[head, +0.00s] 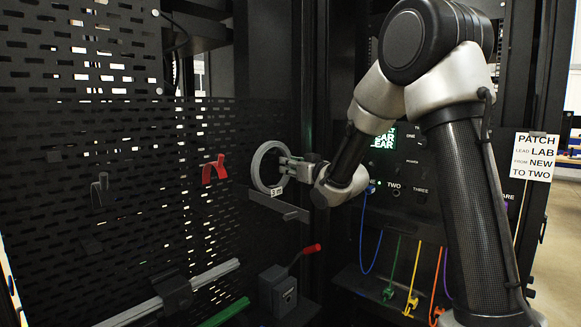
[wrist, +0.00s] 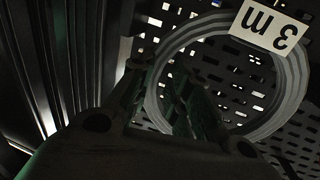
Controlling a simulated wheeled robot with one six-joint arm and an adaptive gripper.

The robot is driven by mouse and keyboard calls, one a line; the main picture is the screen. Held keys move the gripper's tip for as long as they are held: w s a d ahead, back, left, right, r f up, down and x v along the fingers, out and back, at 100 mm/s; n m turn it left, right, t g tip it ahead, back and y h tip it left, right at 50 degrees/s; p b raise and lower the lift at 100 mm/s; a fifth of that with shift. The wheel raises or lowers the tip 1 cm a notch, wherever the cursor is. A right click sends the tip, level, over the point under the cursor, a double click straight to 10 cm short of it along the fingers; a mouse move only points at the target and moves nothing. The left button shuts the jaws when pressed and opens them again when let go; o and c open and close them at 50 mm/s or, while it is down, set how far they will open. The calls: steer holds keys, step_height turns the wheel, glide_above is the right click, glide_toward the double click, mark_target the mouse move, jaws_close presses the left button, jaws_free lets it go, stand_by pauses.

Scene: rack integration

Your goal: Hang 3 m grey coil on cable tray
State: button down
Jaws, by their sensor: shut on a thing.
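The grey coil (head: 256,172) is a ring held upright in front of the perforated black panel (head: 130,130). A white "3 m" label (head: 276,191) is on its lower part. My gripper (head: 285,163) is shut on the right side of the coil's ring. In the wrist view the coil (wrist: 296,78) shows as a large loop with its label at upper right, and the dark fingers (wrist: 168,100) cross its left side. I cannot tell whether the coil touches the panel. A red hook (head: 214,169) and a grey hook (head: 100,188) stick out from the panel, left of the coil.
A grey bar (head: 275,205) juts out just below the coil. A box with a red-handled lever (head: 285,290) stands lower down. A rack panel with hanging coloured cables (head: 400,270) is at right, partly behind my arm.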

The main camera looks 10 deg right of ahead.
steer(key=shift+w+a+f, duration=0.35)
steer(key=shift+w+f, duration=0.1)
steer(key=shift+w, duration=0.05)
stand_by(1.5)
steer(key=c, duration=1.3)
jaws_free()
steer(key=shift+o, duration=0.2)
